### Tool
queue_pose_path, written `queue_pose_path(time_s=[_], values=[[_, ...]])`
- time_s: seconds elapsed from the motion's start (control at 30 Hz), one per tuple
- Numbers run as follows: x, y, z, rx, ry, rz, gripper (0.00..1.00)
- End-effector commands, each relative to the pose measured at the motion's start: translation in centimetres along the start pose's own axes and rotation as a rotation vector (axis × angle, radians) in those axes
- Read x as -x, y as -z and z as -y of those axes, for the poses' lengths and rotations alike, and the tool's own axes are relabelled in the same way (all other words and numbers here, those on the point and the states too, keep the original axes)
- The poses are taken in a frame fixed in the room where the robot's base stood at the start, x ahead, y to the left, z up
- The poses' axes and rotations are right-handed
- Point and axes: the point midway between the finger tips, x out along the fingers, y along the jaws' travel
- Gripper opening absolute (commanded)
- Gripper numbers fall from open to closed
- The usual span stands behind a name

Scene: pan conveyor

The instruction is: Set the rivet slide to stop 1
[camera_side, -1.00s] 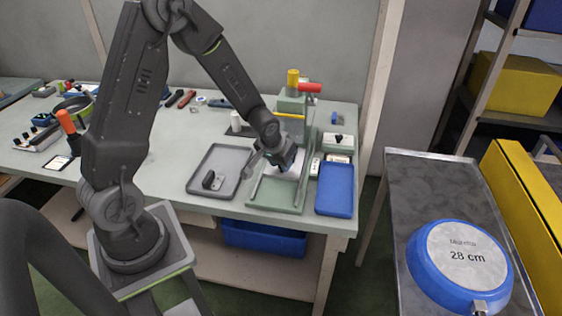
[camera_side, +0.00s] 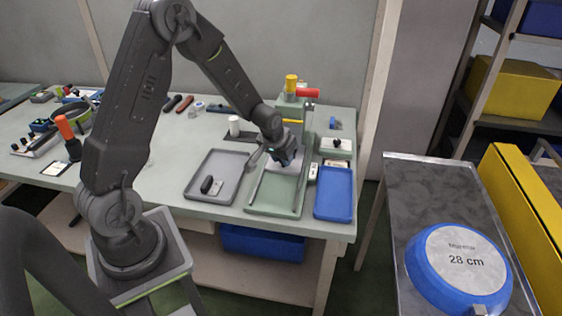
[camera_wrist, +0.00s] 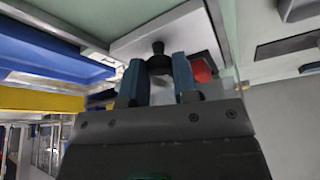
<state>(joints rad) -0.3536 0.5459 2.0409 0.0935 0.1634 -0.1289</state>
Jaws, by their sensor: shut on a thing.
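The rivet slide is a pale plate (camera_wrist: 190,32) with a black knob (camera_wrist: 157,52). In the wrist view the blue jaws of my gripper (camera_wrist: 158,72) are closed on either side of the knob. In the side view my gripper (camera_side: 284,158) is low over the far part of the green rail base (camera_side: 272,194), and only a pale edge of the slide (camera_side: 299,160) shows beside it. The near part of the base between the rails is bare. The stop marks cannot be read. A red part (camera_wrist: 202,71) shows behind the right jaw.
A grey tray (camera_side: 226,165) with a dark part lies left of the base, a blue tray (camera_side: 334,194) close on its right. The press column with a red handle (camera_side: 307,92) stands behind. A blue pan (camera_side: 420,276) sits on the metal conveyor at right.

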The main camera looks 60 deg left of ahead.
Motion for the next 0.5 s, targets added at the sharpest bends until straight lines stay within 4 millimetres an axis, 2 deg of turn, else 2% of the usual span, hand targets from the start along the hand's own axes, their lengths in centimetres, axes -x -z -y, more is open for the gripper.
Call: queue_pose_path(time_s=[0.2,0.23,0.47,0.5], values=[[0.02,0.02,0.05,0.001,0.001,-0.001,0.0],[0.02,0.02,0.05,0.001,0.001,-0.001,0.3],[0.02,-0.01,0.03,0.0,0.0,-0.001,0.52],[0.02,-0.01,0.02,0.0,0.0,-0.001,0.52]])
